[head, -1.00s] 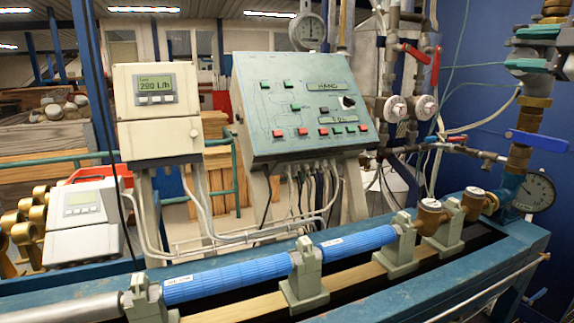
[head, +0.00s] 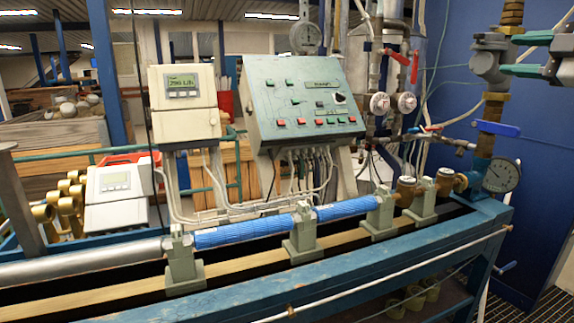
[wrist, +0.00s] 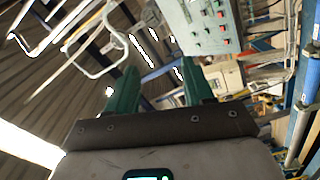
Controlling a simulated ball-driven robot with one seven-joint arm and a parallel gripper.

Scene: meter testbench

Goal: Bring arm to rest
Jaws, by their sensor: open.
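My gripper (head: 511,54) shows at the top right edge of the head view. Its two green fingers point left, apart from each other, with nothing between them. The grey valve and pipe are behind the fingers in the picture. In the wrist view my gripper (wrist: 158,68) also shows two spread green fingers and an empty gap. The slanted control panel is beyond them at the upper right of that view. The rest of my arm is mostly outside the head view.
The blue bench (head: 400,262) carries blue pipe sections (head: 245,232) held in grey clamps. Behind it stand the control panel (head: 295,100) and a display box (head: 184,105). A pressure gauge (head: 501,175) and a blue-handled valve (head: 497,129) are at the right.

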